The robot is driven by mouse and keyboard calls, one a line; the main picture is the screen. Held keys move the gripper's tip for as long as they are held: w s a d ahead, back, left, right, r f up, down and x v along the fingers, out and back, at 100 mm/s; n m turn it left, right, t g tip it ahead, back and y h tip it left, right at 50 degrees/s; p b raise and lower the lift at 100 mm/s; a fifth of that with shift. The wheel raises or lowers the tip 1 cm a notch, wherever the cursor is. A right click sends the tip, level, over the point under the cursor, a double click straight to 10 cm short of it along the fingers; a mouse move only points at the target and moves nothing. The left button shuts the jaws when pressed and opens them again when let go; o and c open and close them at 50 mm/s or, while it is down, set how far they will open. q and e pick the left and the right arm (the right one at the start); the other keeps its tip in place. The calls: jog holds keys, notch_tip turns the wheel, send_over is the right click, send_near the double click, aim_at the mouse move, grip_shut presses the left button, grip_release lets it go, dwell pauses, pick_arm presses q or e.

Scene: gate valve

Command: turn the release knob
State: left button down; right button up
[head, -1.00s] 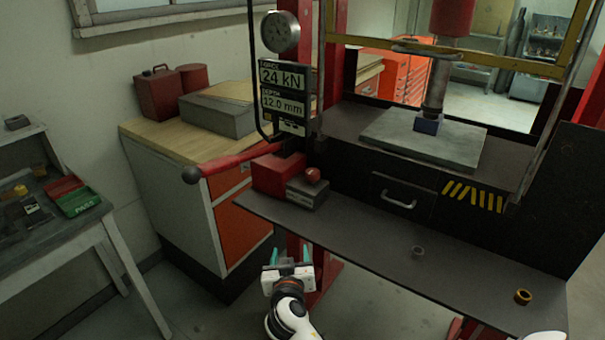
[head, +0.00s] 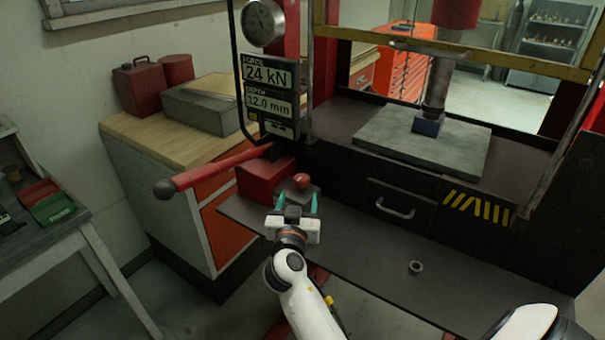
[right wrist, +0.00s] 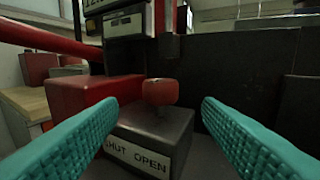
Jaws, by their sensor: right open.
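The release knob (head: 301,180) is a small red knob on a short stem on top of a grey valve block, at the left end of the press shelf. In the right wrist view the knob (right wrist: 161,92) stands upright, and the block's front label (right wrist: 138,157) reads "OPEN" beside a partly covered "SHUT". My right gripper (head: 298,198) is open, its teal fingers pointing at the block. In the wrist view the fingers (right wrist: 160,108) spread left and right of the knob, which is ahead of them and apparently untouched. My left gripper is not in view.
A red pump block (right wrist: 90,103) sits directly left of the valve block. A red lever (head: 215,170) with a dark ball end reaches left above it. The gauge and display panel (head: 268,90) rise behind. A small ring (head: 415,267) lies on the otherwise fairly clear shelf (head: 355,250).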

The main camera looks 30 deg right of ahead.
aim_at(302, 178)
jog(key=x, duration=0.2)
jog(key=p+x, duration=0.1)
jog(key=shift+w+d+r, duration=0.25)
jog(key=shift+r, duration=0.05)
jog(key=x, duration=0.3)
jog(key=p+x, duration=0.1)
jog(key=shift+w+d+f, duration=0.1)
jog(key=shift+d+f, duration=0.05)
jog(key=shift+f, duration=0.15)
jog(key=shift+w+d, duration=0.3)
jog(key=shift+w, duration=0.05)
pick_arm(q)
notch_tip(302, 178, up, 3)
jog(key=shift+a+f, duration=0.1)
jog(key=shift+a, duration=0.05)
pick_arm(e)
jog(key=c, duration=1)
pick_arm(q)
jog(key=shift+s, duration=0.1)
